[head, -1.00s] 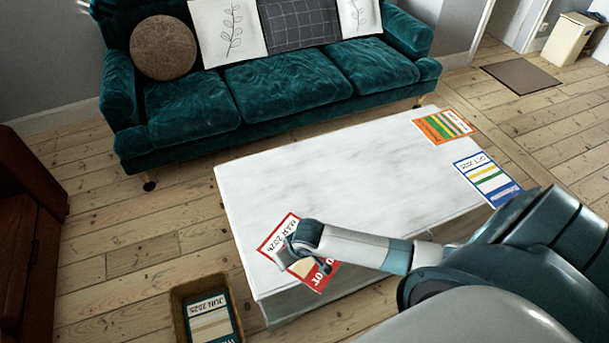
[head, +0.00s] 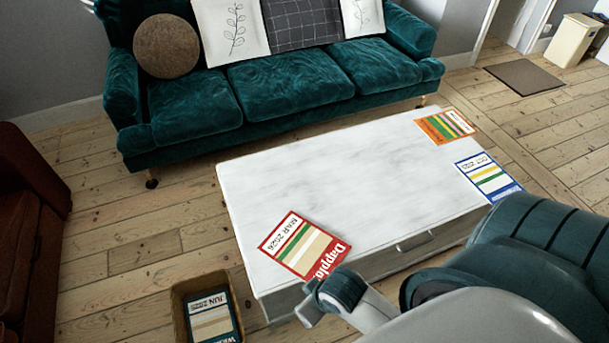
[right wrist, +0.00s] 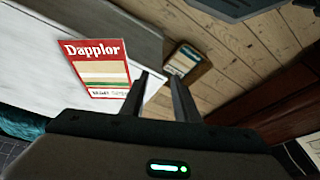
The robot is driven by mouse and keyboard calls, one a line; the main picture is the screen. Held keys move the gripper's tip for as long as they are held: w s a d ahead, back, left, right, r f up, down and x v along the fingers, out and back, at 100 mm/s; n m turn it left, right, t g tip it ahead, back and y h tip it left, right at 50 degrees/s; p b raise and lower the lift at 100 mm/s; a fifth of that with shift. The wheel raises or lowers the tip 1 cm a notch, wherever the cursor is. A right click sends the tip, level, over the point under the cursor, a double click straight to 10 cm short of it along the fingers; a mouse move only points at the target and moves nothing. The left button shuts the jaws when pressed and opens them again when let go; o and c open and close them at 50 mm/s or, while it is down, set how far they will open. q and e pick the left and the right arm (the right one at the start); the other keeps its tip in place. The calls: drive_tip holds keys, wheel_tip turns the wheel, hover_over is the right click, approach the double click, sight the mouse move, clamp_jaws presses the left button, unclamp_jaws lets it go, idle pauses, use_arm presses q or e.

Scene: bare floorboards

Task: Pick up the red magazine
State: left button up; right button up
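The red magazine (head: 303,245) lies flat on the white marble-topped table (head: 300,185) at its near left corner. Its lower corner reaches the table's front edge. It also shows in the right wrist view (right wrist: 97,70), left of the fingers, with "Dapplor" readable. My right gripper (head: 310,308) is in front of the table's near edge, just below the magazine in the head view and apart from it. In the right wrist view its two fingers (right wrist: 162,90) are spread with nothing between them. My left gripper is in neither view.
An orange magazine (head: 445,126) and a blue magazine (head: 489,178) lie at the table's right end. A bin (head: 183,317) holding a dark teal magazine (head: 210,318) stands on the floor at front left. A teal sofa (head: 290,85) is behind the table.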

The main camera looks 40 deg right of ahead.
drive_tip(key=s+d+f, duration=0.1)
drive_tip(key=s+f, duration=0.2)
drive_tip(key=f, duration=0.6)
drive_tip(key=s+f+g, duration=0.1)
drive_tip(key=s+f, duration=0.2)
drive_tip(key=f, duration=0.7)
drive_tip(key=s+d+f, duration=0.1)
drive_tip(key=s+f, duration=0.2)
drive_tip(key=f, duration=0.6)
drive_tip(key=s+d+f+g, duration=0.1)
drive_tip(key=s+d+f, duration=0.1)
drive_tip(key=s+f, duration=1)
drive_tip(key=shift+s+d+f+h, duration=0.15)
drive_tip(key=shift+s+d+h, duration=0.2)
drive_tip(key=shift+s, duration=0.3)
drive_tip(key=shift+s, duration=0.15)
